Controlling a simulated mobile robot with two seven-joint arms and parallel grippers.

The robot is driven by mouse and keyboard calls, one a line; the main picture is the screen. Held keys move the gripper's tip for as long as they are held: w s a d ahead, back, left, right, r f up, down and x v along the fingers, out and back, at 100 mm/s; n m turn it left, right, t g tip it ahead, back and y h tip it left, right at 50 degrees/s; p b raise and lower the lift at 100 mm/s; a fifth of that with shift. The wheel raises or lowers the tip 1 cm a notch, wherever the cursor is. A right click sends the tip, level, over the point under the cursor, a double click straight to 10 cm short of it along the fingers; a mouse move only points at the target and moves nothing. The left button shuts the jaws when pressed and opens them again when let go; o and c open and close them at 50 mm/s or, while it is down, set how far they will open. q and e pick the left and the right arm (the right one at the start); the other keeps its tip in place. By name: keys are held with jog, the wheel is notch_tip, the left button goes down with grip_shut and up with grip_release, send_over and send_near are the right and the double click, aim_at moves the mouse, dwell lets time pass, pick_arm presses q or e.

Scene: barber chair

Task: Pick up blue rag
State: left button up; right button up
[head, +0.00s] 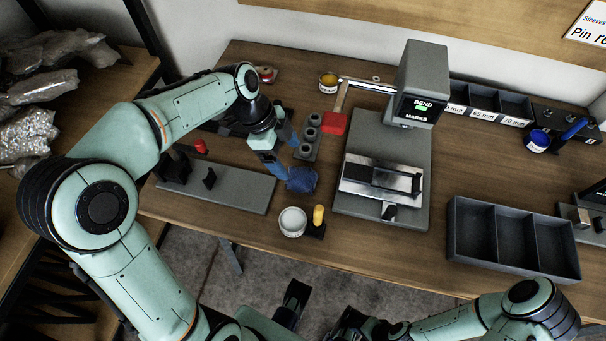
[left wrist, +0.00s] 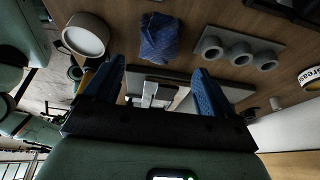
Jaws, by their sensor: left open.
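The blue rag (head: 301,179) lies crumpled on the wooden table, just right of the grey fixture plate. It also shows in the left wrist view (left wrist: 160,38), at the top centre, beyond the fingertips. My left gripper (head: 283,152) has blue fingers spread apart with nothing between them. It is above the table, with one finger close to the rag in the head view; I cannot tell whether they touch. In the left wrist view both fingers (left wrist: 158,66) stand apart, with the rag lying ahead of the gap. My right arm shows at the bottom right, but its gripper fingers are not visible.
A white cup (head: 292,221) and a yellow-handled tool (head: 318,218) stand near the front edge. A grey block with three rings (head: 308,136) lies behind the rag. The bending machine (head: 385,170) stands to the right. Bare wood lies between the rag and machine.

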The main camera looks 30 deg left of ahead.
aim_at(301, 175)
pick_arm(q)
jog(key=x, duration=0.3)
jog(key=shift+d+f, duration=0.1)
jog(key=shift+f, duration=0.05)
jog(key=shift+b+x, duration=0.5)
jog(key=shift+x, duration=2.2)
jog(key=shift+d, duration=0.15)
jog(key=c, duration=1.1)
